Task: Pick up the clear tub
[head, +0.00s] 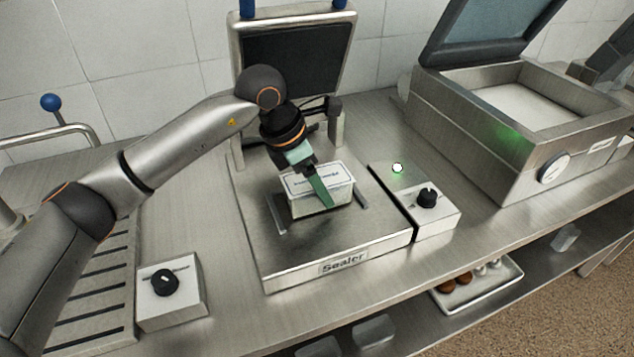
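The clear tub (301,208), with a white, blue-printed lid, sits upright on the metal plate of the sealer (325,240). My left gripper (321,188) reaches down over the tub from above. One green finger slants across the lid and the front side of the tub. The other fingertip is hidden, so I cannot tell whether the fingers are closed on the tub. The tub appears to rest on the plate between two small metal rails. My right gripper is not in view.
The sealer's dark hinged lid (297,60) stands raised behind the tub. Knob boxes stand at left (171,291) and right (436,208). An open metal chamber machine (484,137) is at right. A lower shelf holds a tray (478,286).

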